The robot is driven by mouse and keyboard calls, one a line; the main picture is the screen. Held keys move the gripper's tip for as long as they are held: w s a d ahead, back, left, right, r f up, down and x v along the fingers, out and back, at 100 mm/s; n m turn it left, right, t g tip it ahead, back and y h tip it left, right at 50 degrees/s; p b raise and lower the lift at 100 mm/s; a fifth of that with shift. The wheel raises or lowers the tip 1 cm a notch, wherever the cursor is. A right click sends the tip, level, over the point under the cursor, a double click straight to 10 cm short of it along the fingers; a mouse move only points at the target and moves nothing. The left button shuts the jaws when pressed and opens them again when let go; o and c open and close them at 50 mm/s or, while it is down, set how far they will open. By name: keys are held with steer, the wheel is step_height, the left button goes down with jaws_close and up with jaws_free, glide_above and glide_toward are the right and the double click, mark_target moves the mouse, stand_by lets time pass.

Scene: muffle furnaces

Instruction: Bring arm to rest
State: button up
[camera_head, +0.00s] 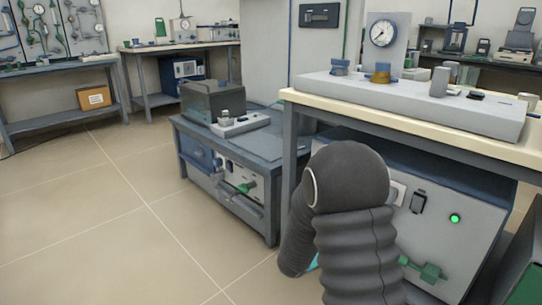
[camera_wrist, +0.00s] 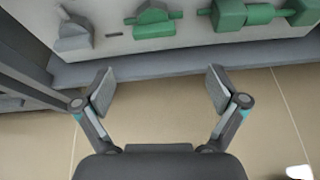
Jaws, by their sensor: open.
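My gripper (camera_wrist: 161,92) is open in the wrist view, with its two fingers wide apart and nothing between them. Beyond the fingertips is the lower edge of a light grey cabinet front with green fittings (camera_wrist: 243,14) and a grey knob (camera_wrist: 74,34). In the head view my dark ribbed arm is bent at the lower right, in front of the furnace cabinet (camera_head: 457,250) with a lit green light (camera_head: 455,218). The gripper itself is mostly hidden there behind the arm.
A bench (camera_head: 500,143) with a grey slab and dial gauge (camera_head: 383,34) stands close above the cabinet. A low grey table (camera_head: 268,148) carries a dark box (camera_head: 212,100). Tiled floor (camera_head: 90,215) at the left is clear. More workbenches (camera_head: 60,68) line the back.

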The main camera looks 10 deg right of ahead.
steer(key=s+r+m+g+y+p, duration=0.3)
steer(key=s+m+g, duration=0.5)
steer(key=s+m, duration=0.8)
steer(key=s+a+r+m+t+y+p, duration=0.2)
steer(key=s+a+r, duration=0.2)
steer(key=r, duration=0.5)
steer(key=s+a+r+m+t+y+p, duration=0.1)
steer(key=s+a+r+m+y+p, duration=0.2)
steer(key=s+r, duration=0.3)
steer(key=s+a+r+m+t+y+p, duration=0.2)
steer(key=s+a+r+m, duration=0.1)
steer(key=r, duration=0.9)
steer(key=shift+s+a+r+t+y+p, duration=0.2)
steer(key=shift+s+a+t+y+p, duration=0.15)
steer(key=shift+s+a, duration=0.6)
steer(key=shift+d, duration=0.1)
